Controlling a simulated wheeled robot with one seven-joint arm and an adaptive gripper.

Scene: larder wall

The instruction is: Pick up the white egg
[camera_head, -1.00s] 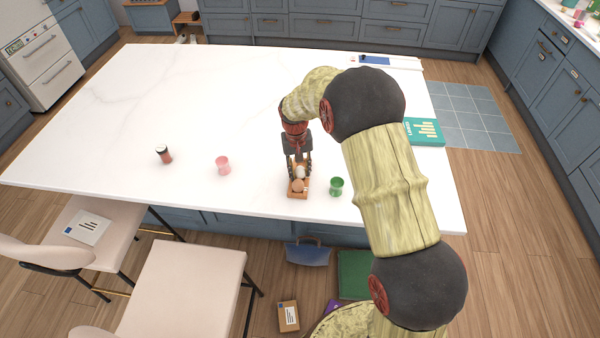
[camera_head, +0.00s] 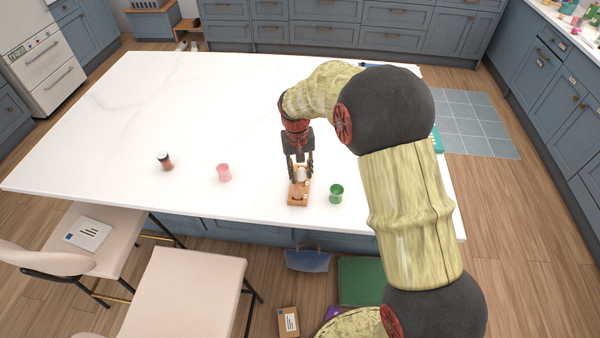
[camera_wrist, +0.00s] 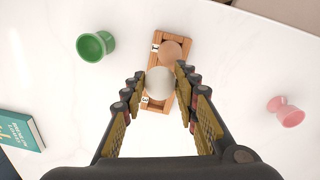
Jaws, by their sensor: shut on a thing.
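The white egg (camera_wrist: 159,83) is between the fingers of my gripper (camera_wrist: 160,76), which is shut on it. In the head view, the white egg (camera_head: 300,173) shows between the fingertips (camera_head: 301,176), over the far end of a small wooden egg tray (camera_head: 298,202). It seems a little above the tray, but the gap is hard to judge. In the wrist view, the tray (camera_wrist: 155,104) carries number labels, and a brown egg (camera_wrist: 170,53) sits in it just beyond the white one.
A green cup (camera_head: 336,193) stands close to the right of the tray. A pink cup (camera_head: 224,173) and a dark-and-red jar (camera_head: 165,161) stand to the left on the white counter (camera_head: 150,110). A teal book (camera_wrist: 20,130) lies farther off.

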